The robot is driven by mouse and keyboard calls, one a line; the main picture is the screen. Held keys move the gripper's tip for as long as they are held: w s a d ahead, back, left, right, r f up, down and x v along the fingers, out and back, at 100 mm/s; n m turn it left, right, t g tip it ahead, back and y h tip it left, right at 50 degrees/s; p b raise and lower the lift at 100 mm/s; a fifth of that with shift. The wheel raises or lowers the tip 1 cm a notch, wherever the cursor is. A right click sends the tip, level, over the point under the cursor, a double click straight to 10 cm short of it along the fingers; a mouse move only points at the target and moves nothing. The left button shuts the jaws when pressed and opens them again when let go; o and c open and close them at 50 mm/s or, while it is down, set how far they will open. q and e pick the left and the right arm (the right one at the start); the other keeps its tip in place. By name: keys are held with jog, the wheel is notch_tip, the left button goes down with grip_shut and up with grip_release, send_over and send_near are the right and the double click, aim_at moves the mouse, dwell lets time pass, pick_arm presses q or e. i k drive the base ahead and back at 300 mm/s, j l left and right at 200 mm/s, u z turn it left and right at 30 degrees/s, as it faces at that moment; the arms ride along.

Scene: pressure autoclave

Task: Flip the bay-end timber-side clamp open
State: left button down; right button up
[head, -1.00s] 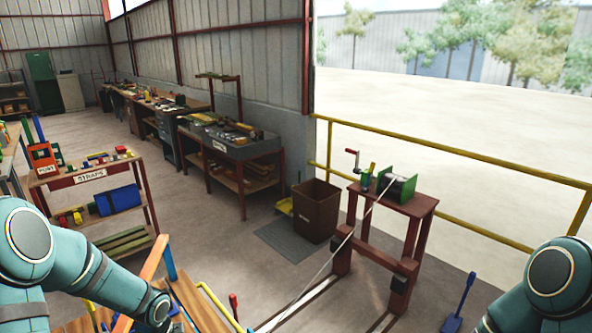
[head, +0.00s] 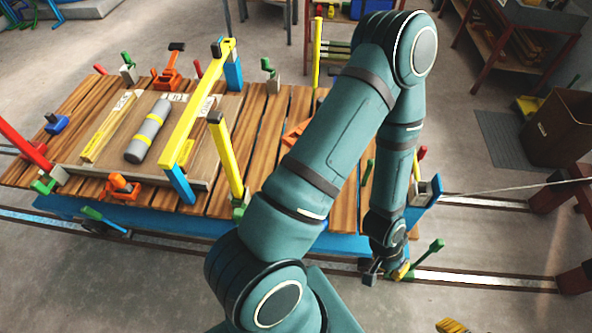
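A trolley with a plank deck (head: 282,118) and a blue frame stands across the head view. A clamp with a green handle (head: 430,252) and a yellow part (head: 402,271) shows at its near right corner; the handle sticks up to the right. My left gripper (head: 385,273) points down at this clamp, beside or touching its yellow part. Its fingertips are small and partly hidden, so its opening is unclear. Another green-handled lever (head: 103,220) sits on the trolley's near left side. I cannot tell which clamp is the bay-end timber-side one. My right gripper is not in view.
The deck carries a board with a grey cylinder (head: 150,130), a yellow bar (head: 200,100), orange clamps (head: 122,187) and upright posts. Rails (head: 480,280) run along the floor. A brown bin (head: 562,128) and a cable (head: 500,189) are at right. Floor at lower left is clear.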

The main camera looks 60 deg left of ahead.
aim_at(238, 213)
jog(key=k+l, duration=0.45)
jog(key=k+l+u, duration=0.1)
jog(key=u, duration=1.1)
jog(key=i+j+u, duration=0.15)
jog(key=u, duration=0.35)
jog(key=i+u, duration=0.3)
jog(key=u, duration=0.15)
jog(key=k, duration=0.25)
jog(key=i+j+u, duration=0.15)
jog(key=u, duration=0.15)
jog(key=i+j+u, duration=0.25)
jog(key=k+j, duration=0.05)
jog(key=j, duration=0.05)
